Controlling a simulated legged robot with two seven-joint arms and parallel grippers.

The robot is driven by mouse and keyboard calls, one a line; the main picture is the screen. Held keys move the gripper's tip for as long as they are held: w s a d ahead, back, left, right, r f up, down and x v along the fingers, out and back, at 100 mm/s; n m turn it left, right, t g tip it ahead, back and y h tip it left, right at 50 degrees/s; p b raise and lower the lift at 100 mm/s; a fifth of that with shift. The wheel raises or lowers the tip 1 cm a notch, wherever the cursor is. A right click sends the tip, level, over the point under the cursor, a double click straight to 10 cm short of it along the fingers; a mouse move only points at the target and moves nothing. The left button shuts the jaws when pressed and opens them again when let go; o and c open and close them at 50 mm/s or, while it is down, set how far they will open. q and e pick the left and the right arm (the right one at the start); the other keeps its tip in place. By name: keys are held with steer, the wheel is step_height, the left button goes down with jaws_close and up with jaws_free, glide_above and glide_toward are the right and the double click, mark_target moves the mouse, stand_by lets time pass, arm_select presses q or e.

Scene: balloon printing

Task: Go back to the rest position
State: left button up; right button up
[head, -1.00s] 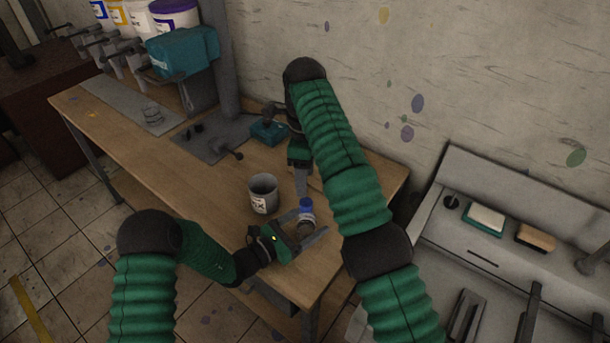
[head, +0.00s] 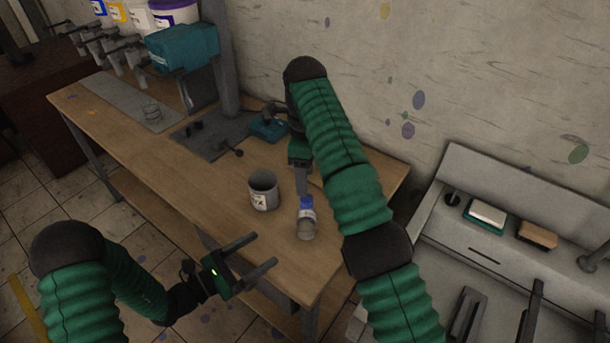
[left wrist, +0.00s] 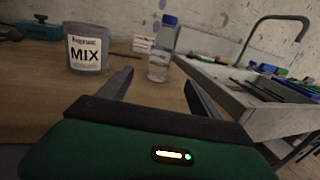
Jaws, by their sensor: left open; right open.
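My left gripper (head: 251,256) is open and empty, in front of the wooden table's front edge. In the left wrist view its two fingers (left wrist: 152,92) point toward the table with nothing between them. My right gripper (head: 303,181) is over the table near the back, partly hidden by its own arm; its fingers show only in part. A clear bottle with a blue cap (head: 306,220) stands on the table, apart from the left fingers; it also shows in the left wrist view (left wrist: 160,52). A grey MIX cup (head: 264,191) stands left of the bottle.
The wooden table (head: 180,168) holds a grey press base (head: 212,136) and a teal machine (head: 183,48). A grey sink unit (head: 465,235) with two brushes or sponges stands at the right.

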arm_select(q)
steer(key=shift+s, duration=0.1)
stand_by(0.4)
